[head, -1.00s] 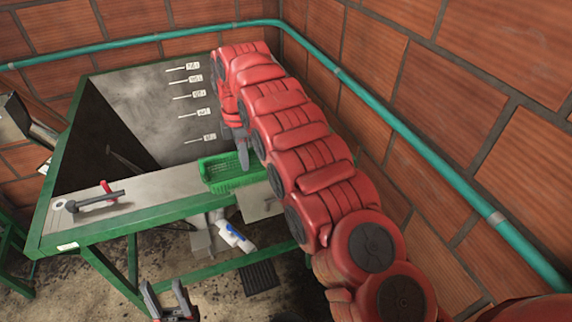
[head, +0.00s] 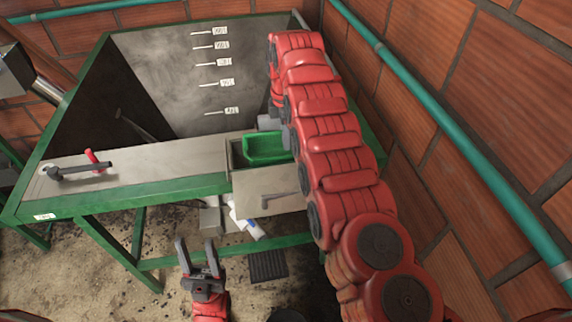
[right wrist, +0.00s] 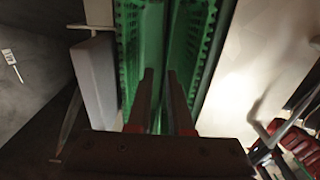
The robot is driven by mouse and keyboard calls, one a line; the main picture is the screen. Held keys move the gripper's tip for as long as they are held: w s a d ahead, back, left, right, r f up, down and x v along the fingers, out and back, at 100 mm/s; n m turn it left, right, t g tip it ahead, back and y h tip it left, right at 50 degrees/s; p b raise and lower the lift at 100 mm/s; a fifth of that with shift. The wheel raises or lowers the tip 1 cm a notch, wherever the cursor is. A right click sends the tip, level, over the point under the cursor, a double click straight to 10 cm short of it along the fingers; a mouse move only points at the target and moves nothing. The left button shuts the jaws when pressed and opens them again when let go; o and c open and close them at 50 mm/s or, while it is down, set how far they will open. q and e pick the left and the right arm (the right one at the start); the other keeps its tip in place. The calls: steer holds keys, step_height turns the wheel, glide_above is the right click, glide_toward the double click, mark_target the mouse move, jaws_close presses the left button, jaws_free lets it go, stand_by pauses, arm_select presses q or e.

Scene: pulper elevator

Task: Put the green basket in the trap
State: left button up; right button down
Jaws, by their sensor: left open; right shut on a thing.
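The green basket (head: 266,147) is at the trap (head: 236,155), an opening in the steel ledge. It appears to sit at least partly within the opening, near its right part; its underside is hidden. In the right wrist view the slotted green basket (right wrist: 130,40) fills the middle. My right gripper (right wrist: 162,74) is shut on the basket wall; in the head view my red right arm mostly hides it. My left gripper (head: 195,245) is open and empty, low in front of the green frame.
A steel tank (head: 165,75) with level marks stands behind the ledge. A grey block (head: 268,122) is just behind the basket. A steel plate (head: 268,188) is in front of the trap. A red-and-grey handle (head: 88,165) lies at left. Brick wall (head: 450,120) and teal pipe bound the right.

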mark_target(285, 159)
steer(key=f, duration=0.1)
steer(key=f+p, duration=0.2)
steer(key=shift+s+a, duration=0.3)
steer(key=shift+w+d+f, duration=0.1)
steer(key=shift+d+f, duration=0.05)
steer(key=shift+f, duration=0.55)
step_height(285, 159, down, 2)
steer(key=shift+f+p, duration=0.25)
steer(key=shift+p, duration=0.35)
steer(key=shift+f, duration=0.3)
steer(key=shift+f, duration=0.1)
steer(key=c, duration=0.8)
jaws_free()
